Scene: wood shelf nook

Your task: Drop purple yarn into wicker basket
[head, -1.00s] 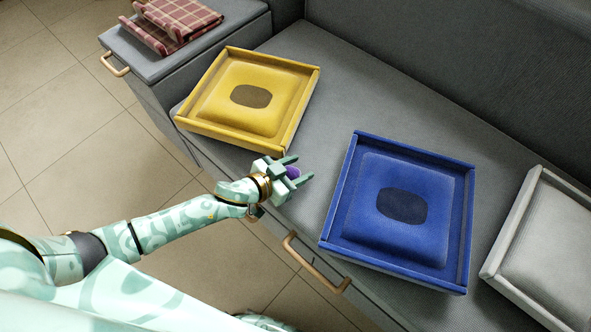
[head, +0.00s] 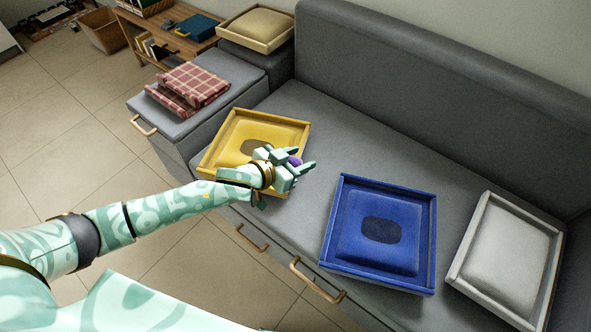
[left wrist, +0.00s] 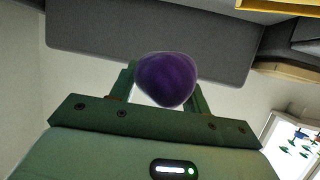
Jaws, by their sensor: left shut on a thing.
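My left gripper (head: 302,161) is shut on the purple yarn (head: 295,160), a small round ball. In the head view the gripper holds it in front of the right part of the yellow tray, partly hidden by the fingers. In the left wrist view the purple yarn (left wrist: 166,79) sits between the two fingers. A brown basket (head: 105,32), which looks like the wicker one, stands on the floor at the far upper left, well away from the gripper. My right gripper is not in view.
A grey bench holds a yellow tray (head: 226,137), a blue tray (head: 331,222) and a pale grey tray (head: 459,264). Folded checked cloths (head: 195,84) lie on a low cabinet. A wooden shelf (head: 190,15) stands beside the basket. The tiled floor at left is clear.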

